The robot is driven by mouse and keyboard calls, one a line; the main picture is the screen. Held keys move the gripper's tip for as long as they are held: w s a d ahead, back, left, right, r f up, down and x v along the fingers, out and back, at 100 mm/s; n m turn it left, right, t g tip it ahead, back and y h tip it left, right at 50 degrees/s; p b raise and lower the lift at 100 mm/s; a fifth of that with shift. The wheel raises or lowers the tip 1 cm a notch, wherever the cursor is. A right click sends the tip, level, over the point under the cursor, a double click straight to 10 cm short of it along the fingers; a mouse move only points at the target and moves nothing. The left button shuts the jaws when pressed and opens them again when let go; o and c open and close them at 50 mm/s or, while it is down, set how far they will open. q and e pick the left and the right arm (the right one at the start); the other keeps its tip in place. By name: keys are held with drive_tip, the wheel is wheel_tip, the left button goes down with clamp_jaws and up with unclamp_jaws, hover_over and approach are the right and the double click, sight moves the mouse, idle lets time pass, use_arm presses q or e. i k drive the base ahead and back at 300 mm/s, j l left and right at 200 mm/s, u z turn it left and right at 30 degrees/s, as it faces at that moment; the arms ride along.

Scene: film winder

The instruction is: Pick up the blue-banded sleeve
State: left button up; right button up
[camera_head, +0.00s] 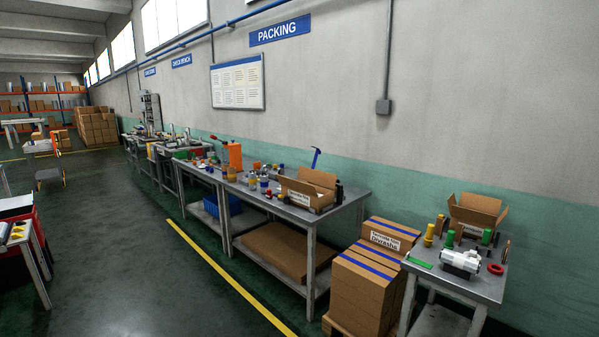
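No sleeve with a blue band can be made out for certain. Small upright cylinders, including a bluish one (264,183), stand on the long metal workbench (345,204) under the PACKING sign. They are too small to tell their bands. Neither of my grippers is in view.
An open carton (307,188) sits on the workbench. Taped cartons (367,283) stand on a pallet beside it. A small table at right (478,286) holds a grey-white device (460,262) and another open carton (477,212). Dark floor (120,260) is clear left of the yellow line (230,279).

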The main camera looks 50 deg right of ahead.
sight(226, 172)
drive_tip(key=z, duration=1.25)
drive_tip(key=i+u, duration=0.15)
drive_tip(key=i, duration=1.5)
drive_tip(key=i+l+u, duration=0.1)
drive_tip(key=i, duration=1.5)
drive_tip(key=i+j+z, duration=0.1)
drive_tip(key=i, duration=0.55)
drive_tip(key=i+j+z, duration=0.1)
drive_tip(key=i, duration=0.55)
